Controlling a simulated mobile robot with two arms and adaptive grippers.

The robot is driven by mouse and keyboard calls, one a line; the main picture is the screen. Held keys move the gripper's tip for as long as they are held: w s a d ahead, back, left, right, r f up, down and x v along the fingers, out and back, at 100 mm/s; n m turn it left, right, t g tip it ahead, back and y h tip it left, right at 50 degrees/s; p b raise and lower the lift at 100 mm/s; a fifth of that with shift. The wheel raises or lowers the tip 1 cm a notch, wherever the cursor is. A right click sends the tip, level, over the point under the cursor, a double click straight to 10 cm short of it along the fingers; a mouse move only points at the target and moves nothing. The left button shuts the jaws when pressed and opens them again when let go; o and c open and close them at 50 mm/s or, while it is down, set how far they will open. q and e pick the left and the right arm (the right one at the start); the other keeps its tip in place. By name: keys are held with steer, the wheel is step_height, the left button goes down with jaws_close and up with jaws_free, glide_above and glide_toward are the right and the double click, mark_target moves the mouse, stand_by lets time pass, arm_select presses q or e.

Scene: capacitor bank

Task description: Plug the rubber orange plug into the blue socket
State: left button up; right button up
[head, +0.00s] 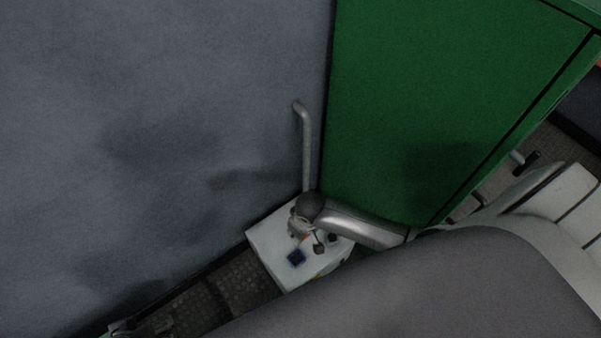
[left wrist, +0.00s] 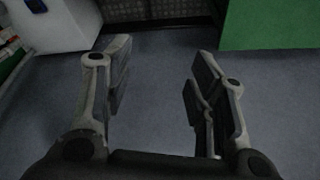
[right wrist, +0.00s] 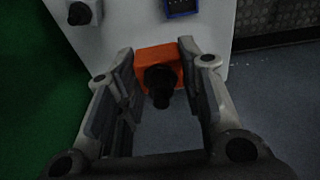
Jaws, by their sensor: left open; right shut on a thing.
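The orange plug (right wrist: 156,58), with a black round handle, is between the fingers of my right gripper (right wrist: 157,68), which is shut on it. The blue socket (right wrist: 181,7) is at the top of the right wrist view, on the white box, beyond and slightly right of the plug. The plug looks apart from the socket. In the head view the blue socket (head: 296,258) is on the white box top, just below my right gripper (head: 301,229).
The white box (head: 272,240) stands against a grey wall and a green cabinet (head: 430,100). A black fitting (right wrist: 79,13) is on the box, left of the socket. A grey vertical pipe (head: 306,150) rises behind the box.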

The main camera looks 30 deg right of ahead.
arm_select(q)
steer(key=shift+w+d+f+p, duration=0.1)
steer(key=shift+w+f+p, duration=0.35)
steer(key=shift+p, duration=0.25)
arm_select(e)
steer(key=s+a+r, duration=0.2)
steer(key=s, duration=0.3)
steer(key=shift+r, duration=0.25)
steer(key=shift+s+a, duration=0.1)
